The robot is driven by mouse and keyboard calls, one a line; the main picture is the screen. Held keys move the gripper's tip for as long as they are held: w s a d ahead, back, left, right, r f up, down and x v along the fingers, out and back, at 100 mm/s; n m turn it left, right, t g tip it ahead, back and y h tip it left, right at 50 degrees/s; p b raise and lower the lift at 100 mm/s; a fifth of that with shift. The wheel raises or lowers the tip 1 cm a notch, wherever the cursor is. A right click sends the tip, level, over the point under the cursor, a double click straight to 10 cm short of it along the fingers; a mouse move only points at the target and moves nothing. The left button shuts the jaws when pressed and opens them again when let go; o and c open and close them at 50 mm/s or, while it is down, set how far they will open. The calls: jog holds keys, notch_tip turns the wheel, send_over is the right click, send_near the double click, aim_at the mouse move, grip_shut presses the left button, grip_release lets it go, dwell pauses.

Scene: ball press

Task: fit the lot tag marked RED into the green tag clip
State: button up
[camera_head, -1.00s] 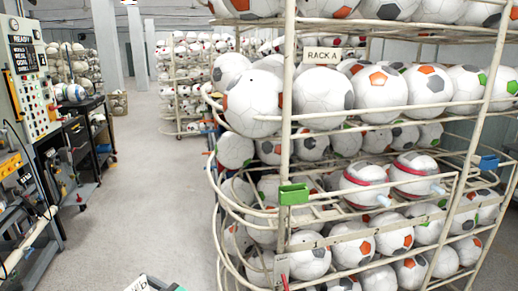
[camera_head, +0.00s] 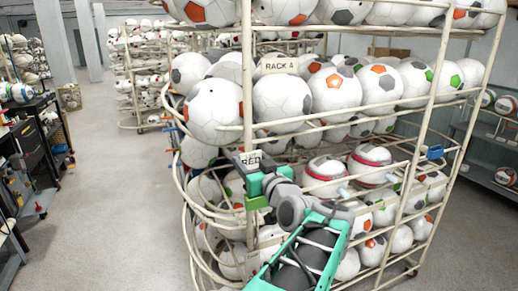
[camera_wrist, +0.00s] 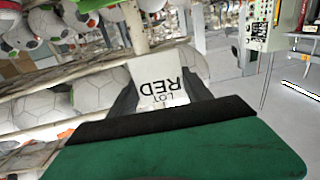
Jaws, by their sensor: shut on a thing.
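The white lot tag marked RED (camera_head: 251,160) is held in my gripper (camera_head: 253,168), beside the near post of the ball rack. In the wrist view the tag (camera_wrist: 158,84) stands out between the dark fingers, and its lettering "LOT RED" appears upside down. My gripper is shut on it. The green tag clip (camera_head: 257,203) is on the rack post just below my gripper, partly covered by it. The tag is above the clip and appears apart from it. I cannot make out the clip in the wrist view.
The cream rack (camera_head: 247,75) is full of soccer balls and carries a RACK A sign (camera_head: 280,66). A blue clip (camera_head: 434,152) is on its right side. A dark cart (camera_head: 40,150) stands at the left, with clear floor (camera_head: 110,210) between.

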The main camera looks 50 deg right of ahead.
jog(key=shift+s+d+r+m+h, duration=0.3)
jog(key=shift+s+d+r+h, duration=0.1)
jog(key=shift+s+d+r, duration=0.4)
jog(key=shift+a+f, duration=0.1)
jog(key=shift+a, duration=0.05)
jog(key=shift+s+f+b, duration=0.15)
jog(key=shift+f+b, duration=0.05)
jog(key=shift+b, duration=0.5)
notch_tip(320, 180, down, 5)
jog(key=b, duration=0.6)
jog(key=shift+a+f, duration=0.1)
jog(key=shift+f, duration=0.1)
jog(key=shift+b, duration=1.5)
jog(key=shift+f+b, duration=2.5)
jog(key=shift+b, duration=0.15)
jog(key=o, duration=1.4)
jog(key=shift+f, duration=0.1)
